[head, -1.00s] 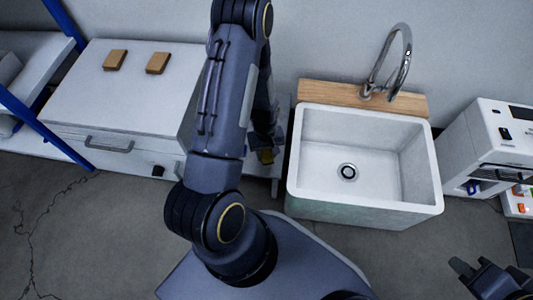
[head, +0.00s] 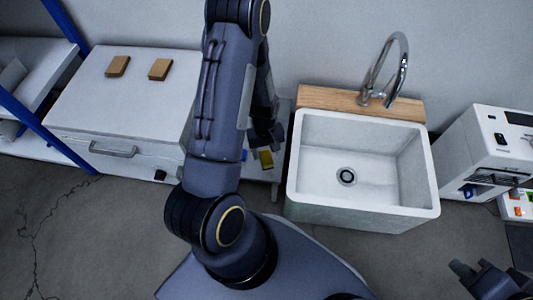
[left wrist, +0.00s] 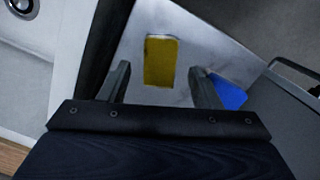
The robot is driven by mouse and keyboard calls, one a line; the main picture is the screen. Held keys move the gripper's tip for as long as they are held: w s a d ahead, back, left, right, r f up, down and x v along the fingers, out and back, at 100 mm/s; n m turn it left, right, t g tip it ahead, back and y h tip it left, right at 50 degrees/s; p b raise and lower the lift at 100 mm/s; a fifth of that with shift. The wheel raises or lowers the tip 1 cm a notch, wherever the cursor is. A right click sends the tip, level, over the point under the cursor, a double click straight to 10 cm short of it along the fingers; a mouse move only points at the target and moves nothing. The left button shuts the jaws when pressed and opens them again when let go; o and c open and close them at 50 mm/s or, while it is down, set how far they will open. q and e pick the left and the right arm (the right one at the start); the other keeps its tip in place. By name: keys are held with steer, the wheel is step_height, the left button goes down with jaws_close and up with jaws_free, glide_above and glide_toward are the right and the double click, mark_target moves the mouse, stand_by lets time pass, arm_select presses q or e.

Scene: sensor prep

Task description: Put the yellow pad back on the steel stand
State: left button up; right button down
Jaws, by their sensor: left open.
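The yellow pad (head: 266,160) lies on the pale steel stand (head: 262,174) between the white cabinet and the sink. In the left wrist view the pad (left wrist: 160,62) lies flat on the stand's grey top (left wrist: 204,38), and the two fingers stand apart on either side of its near end. My left gripper (head: 266,138) is open and empty, just above the pad, with a gap between them in the head view. My right gripper (head: 464,270) is at the lower right, far from the stand; its jaw gap is unclear.
A blue item (left wrist: 228,92) lies on the stand beside the pad, close to one finger. The white sink (head: 300,175) stands right of the stand. A white cabinet (head: 120,90) with two brown blocks stands left. A white machine (head: 485,150) is at the right.

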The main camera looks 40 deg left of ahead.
arm_select(q)
step_height(320, 180, up, 8)
steer(key=f+p, duration=0.1)
steer(key=p, duration=0.2)
step_height(320, 180, up, 12)
steer(key=f+m+t+h, duration=0.1)
steer(key=t, duration=0.1)
glide_above(266, 154)
steer(key=d, duration=0.3)
step_height(266, 154, up, 8)
steer(key=s+d+r+m+t, duration=0.1)
steer(key=s+d+m, duration=0.1)
steer(key=s, duration=0.1)
steer(key=s+d+r+m+t+h, duration=0.1)
steer(key=s+d+r+m+t, duration=0.2)
steer(key=s+d+r+m, duration=0.2)
steer(key=s+r, duration=0.3)
steer(key=s, duration=0.2)
steer(key=shift+s+d+r+m+h, duration=0.15)
steer(key=shift+s+r+m+h, duration=0.15)
steer(key=shift+s+r, duration=0.1)
step_height(266, 154, up, 32)
steer(key=p, duration=3.1)
steer(key=shift+f, duration=0.15)
